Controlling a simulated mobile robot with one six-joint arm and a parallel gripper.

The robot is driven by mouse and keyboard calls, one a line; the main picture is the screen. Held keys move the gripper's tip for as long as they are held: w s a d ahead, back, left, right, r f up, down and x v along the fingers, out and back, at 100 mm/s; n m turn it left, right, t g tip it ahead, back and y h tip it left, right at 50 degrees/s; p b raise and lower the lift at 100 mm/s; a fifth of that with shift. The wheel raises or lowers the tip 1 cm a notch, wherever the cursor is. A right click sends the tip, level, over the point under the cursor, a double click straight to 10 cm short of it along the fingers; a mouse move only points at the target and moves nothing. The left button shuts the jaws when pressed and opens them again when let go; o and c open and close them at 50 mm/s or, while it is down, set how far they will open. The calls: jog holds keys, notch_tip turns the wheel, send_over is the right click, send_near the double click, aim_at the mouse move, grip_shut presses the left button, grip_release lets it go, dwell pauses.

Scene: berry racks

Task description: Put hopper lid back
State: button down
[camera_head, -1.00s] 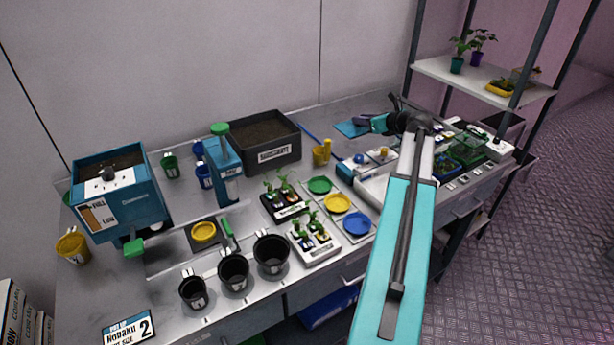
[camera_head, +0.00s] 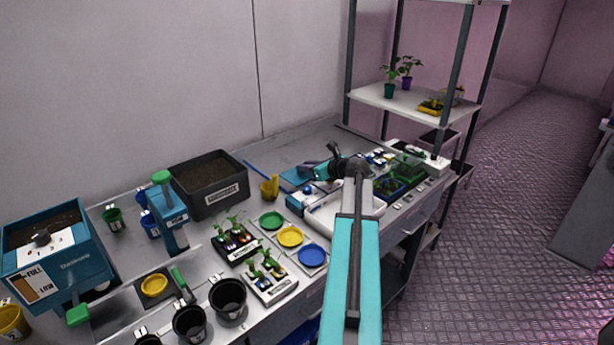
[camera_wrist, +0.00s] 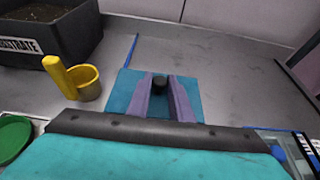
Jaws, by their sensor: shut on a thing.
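The hopper (camera_head: 85,262) is a blue box with an open top showing dark fill, at the far left of the bench in the head view. The lid is a flat teal square (camera_head: 291,179) at the back of the bench, right of the substrate bin. In the wrist view the lid (camera_wrist: 124,89) lies below my gripper, with a dark knob (camera_wrist: 160,80) between the fingers. My gripper (camera_wrist: 161,88) is shut on the lid's knob; it also shows in the head view (camera_head: 306,170). Whether the lid touches the bench is hard to tell.
The substrate bin (camera_head: 203,201), a yellow scoop cup (camera_head: 270,189) and a blue rod (camera_wrist: 132,49) are near the lid. A blue bottle with a green top (camera_head: 170,215), seedling trays, coloured dishes and black pots stand between lid and hopper. A shelf rack (camera_head: 400,102) stands right.

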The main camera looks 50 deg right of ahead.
aim_at(308, 175)
jog(key=shift+f+p, duration=0.35)
jog(key=shift+f, duration=1.5)
jog(key=shift+f+b, duration=0.35)
jog(key=shift+f, duration=0.15)
